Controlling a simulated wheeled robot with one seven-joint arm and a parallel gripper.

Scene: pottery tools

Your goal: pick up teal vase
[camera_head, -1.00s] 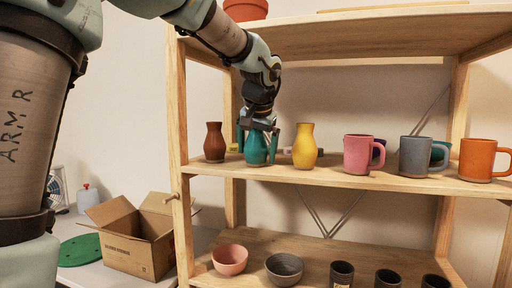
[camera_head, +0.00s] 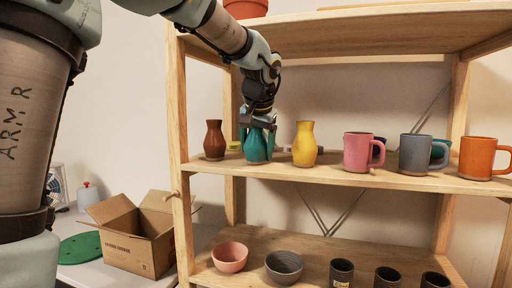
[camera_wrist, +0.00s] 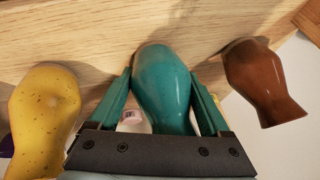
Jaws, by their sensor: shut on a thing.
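The teal vase (camera_head: 256,147) stands upright on the middle shelf, between a brown vase (camera_head: 214,141) and a yellow vase (camera_head: 304,145). My gripper (camera_head: 257,140) reaches down from above, with one finger on each side of the teal vase, shut on it. In the wrist view the teal vase (camera_wrist: 162,88) lies between the two teal fingers. The yellow vase (camera_wrist: 45,105) is to its left there and the brown vase (camera_wrist: 262,82) to its right, both apart from the fingers.
The wooden shelf (camera_head: 340,176) also holds a pink mug (camera_head: 358,153), a grey mug (camera_head: 416,155) and an orange mug (camera_head: 478,158). Bowls and dark cups stand on the shelf below. An open cardboard box (camera_head: 138,245) is at the lower left. The upper shelf (camera_head: 350,34) is overhead.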

